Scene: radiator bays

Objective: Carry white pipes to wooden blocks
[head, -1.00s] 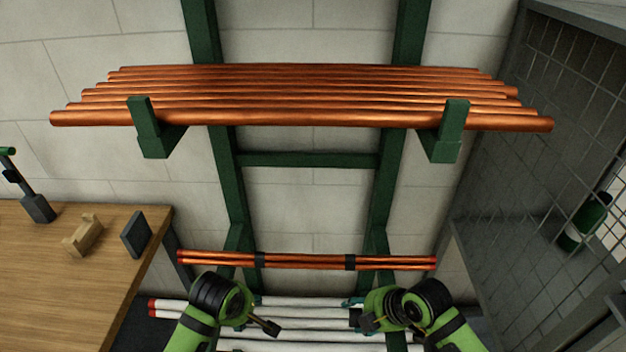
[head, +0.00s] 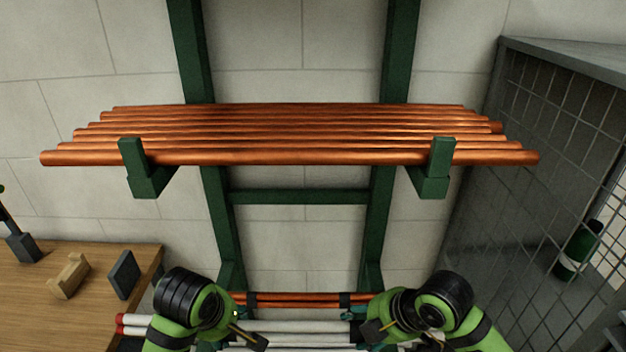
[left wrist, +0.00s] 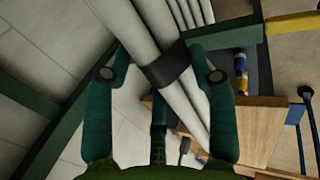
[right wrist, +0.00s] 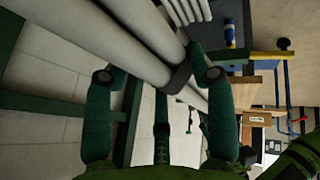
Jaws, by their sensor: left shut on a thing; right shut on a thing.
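A bundle of white pipes (head: 290,327) with red ends at its left spans the bottom of the head view. My left gripper (head: 240,318) is shut on it, and my right gripper (head: 352,315) is shut on it farther right. In the left wrist view, white pipes (left wrist: 128,28) run between the fingers (left wrist: 161,75), by a dark strap. In the right wrist view, white pipes (right wrist: 105,38) also pass between the fingers (right wrist: 157,75), by another dark strap. The forearms hide part of the bundle. I cannot make out the wooden blocks.
Several copper pipes (head: 290,157) lie on green brackets above. A strapped copper bundle (head: 300,299) sits behind my grippers. More white pipes (right wrist: 183,10) show in the right wrist view. A wooden bench (head: 40,315) stands left; a wire mesh cage (head: 535,170) stands right.

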